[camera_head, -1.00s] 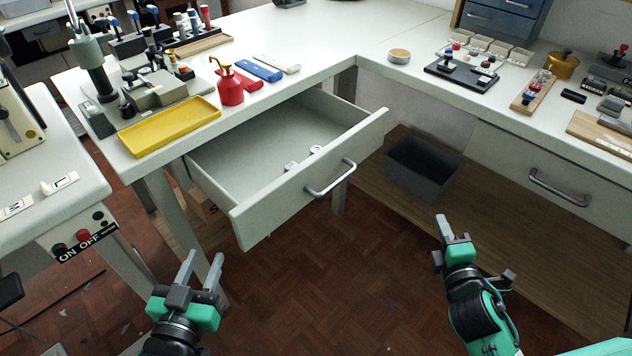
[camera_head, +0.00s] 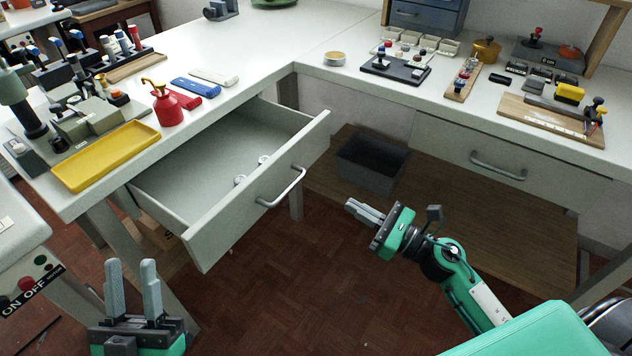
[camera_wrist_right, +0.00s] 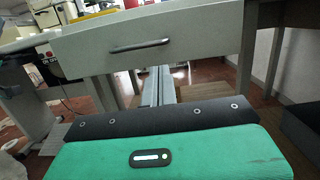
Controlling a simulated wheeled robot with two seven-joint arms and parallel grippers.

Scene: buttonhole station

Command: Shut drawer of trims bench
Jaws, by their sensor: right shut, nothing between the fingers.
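The trims bench drawer (camera_head: 235,210) is pulled well out, with a couple of small white round items (camera_head: 262,160) inside. Its metal bar handle (camera_head: 281,187) is on the front panel. My right gripper (camera_head: 365,210) is shut and empty, to the right of the drawer front and apart from it, pointing left toward it. In the right wrist view the drawer front (camera_wrist_right: 200,40) and its handle (camera_wrist_right: 140,46) are ahead, above the shut fingers (camera_wrist_right: 158,86). My left gripper (camera_head: 133,285) is open and empty, low at the left, below the drawer's near corner.
A yellow tray (camera_head: 106,155) and a red bottle (camera_head: 168,106) stand on the benchtop above the drawer. A grey bin (camera_head: 371,165) sits on the low wooden shelf to the right. A second drawer (camera_head: 500,155) on the right is shut. Floor before the drawer is clear.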

